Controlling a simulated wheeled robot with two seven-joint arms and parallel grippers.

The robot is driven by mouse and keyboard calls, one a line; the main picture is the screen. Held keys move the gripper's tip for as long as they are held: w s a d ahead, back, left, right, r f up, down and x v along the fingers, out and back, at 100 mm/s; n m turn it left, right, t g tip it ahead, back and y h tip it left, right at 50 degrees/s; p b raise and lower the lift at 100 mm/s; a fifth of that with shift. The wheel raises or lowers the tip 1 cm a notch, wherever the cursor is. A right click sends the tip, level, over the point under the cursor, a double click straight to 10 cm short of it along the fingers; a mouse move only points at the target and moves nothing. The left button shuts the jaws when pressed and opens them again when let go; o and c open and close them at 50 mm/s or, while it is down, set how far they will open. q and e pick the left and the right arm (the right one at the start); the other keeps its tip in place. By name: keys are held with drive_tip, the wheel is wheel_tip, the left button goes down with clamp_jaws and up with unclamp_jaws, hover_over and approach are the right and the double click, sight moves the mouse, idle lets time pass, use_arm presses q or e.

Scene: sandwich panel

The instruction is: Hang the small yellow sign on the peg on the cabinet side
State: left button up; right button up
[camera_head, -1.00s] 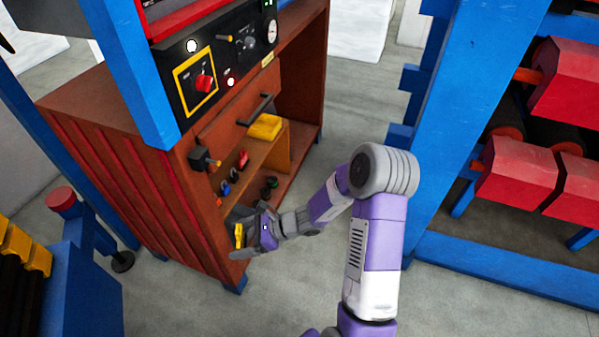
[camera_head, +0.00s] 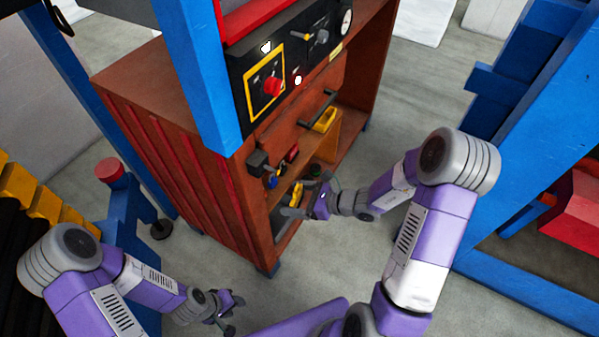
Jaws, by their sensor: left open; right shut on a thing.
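My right gripper (camera_head: 304,199) is in front of the cabinet's open lower shelf and is shut on a small yellow piece, the sign (camera_head: 295,193). The sign is partly hidden by the fingers. The cabinet (camera_head: 205,185) is brown wood with a ribbed red-brown side. A black block with a short stub (camera_head: 257,163) sticks out near its front corner, above and left of the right gripper; I cannot tell if this is the peg. The sign is apart from it. My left gripper (camera_head: 231,311) is open and empty, low in front of the cabinet.
A blue post (camera_head: 195,75) stands before the cabinet's control panel (camera_head: 290,62). A yellow bin (camera_head: 324,120) and small coloured items (camera_head: 292,153) are at the cabinet front. A blue frame (camera_head: 520,150) stands at right. Grey floor lies between.

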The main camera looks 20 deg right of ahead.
drive_tip(key=r+p, duration=0.1)
drive_tip(key=r, duration=0.1)
drive_tip(key=r+m+t+h+p, duration=0.1)
drive_tip(key=r+p, duration=0.1)
drive_tip(key=s+r+m+p, duration=0.1)
drive_tip(key=r, duration=0.1)
drive_tip(key=shift+d+r+t+h+p, duration=0.2)
drive_tip(key=shift+r+t+h+p, duration=0.05)
drive_tip(key=shift+t+h+p, duration=0.15)
use_arm(q)
drive_tip(key=shift+s+r+b, duration=0.15)
drive_tip(key=shift+r+b, duration=0.3)
drive_tip(key=shift+r, duration=0.8)
drive_tip(key=shift+s+r+b, duration=0.15)
drive_tip(key=shift+r+b, duration=0.25)
drive_tip(key=shift+r, duration=0.8)
use_arm(e)
drive_tip(key=r+x, duration=0.1)
drive_tip(key=x, duration=0.7)
drive_tip(key=shift+w+a+r, duration=0.25)
drive_tip(key=shift+w+r, duration=0.05)
